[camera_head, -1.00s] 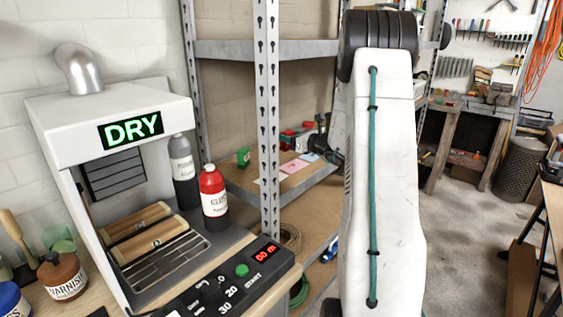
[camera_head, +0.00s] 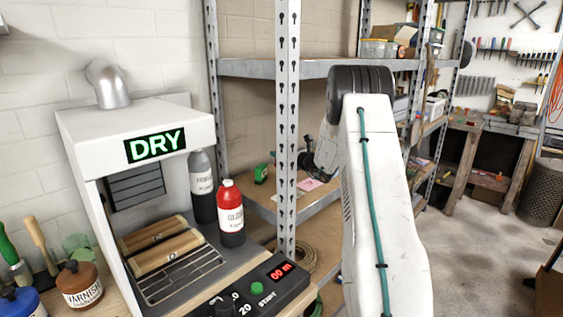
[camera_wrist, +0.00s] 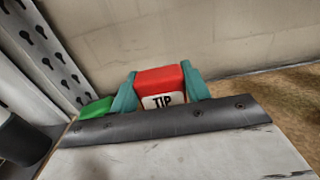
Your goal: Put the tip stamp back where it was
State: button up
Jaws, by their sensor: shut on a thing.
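The tip stamp (camera_wrist: 160,79) is a red block with a white "TIP" label in the wrist view. My gripper (camera_wrist: 161,90) is shut on it, one teal finger on each side. In the head view my arm reaches in over the wooden shelf board (camera_head: 262,205) of the grey metal rack. A small green block (camera_head: 261,173) stands on that board; a green thing (camera_wrist: 96,108) also shows left of the fingers in the wrist view.
A pink paper (camera_head: 310,185) lies on the shelf. The rack's slotted post (camera_head: 288,110) stands close left of my arm. Left is a white drying box (camera_head: 140,130) with a grey and a red bottle (camera_head: 231,212) beside it. A workbench (camera_head: 480,150) stands at the back right.

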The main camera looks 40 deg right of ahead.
jog(key=shift+w+d, duration=0.25)
jog(key=shift+w, duration=0.3)
jog(key=shift+f, duration=1.75)
jog(key=shift+f, duration=0.15)
jog(key=o, duration=0.8)
jog(key=shift+s+d, duration=0.1)
jog(key=shift+s, duration=0.1)
jog(key=s, duration=1.1)
jog(key=shift+s+d, duration=0.3)
jog(key=shift+d, duration=0.1)
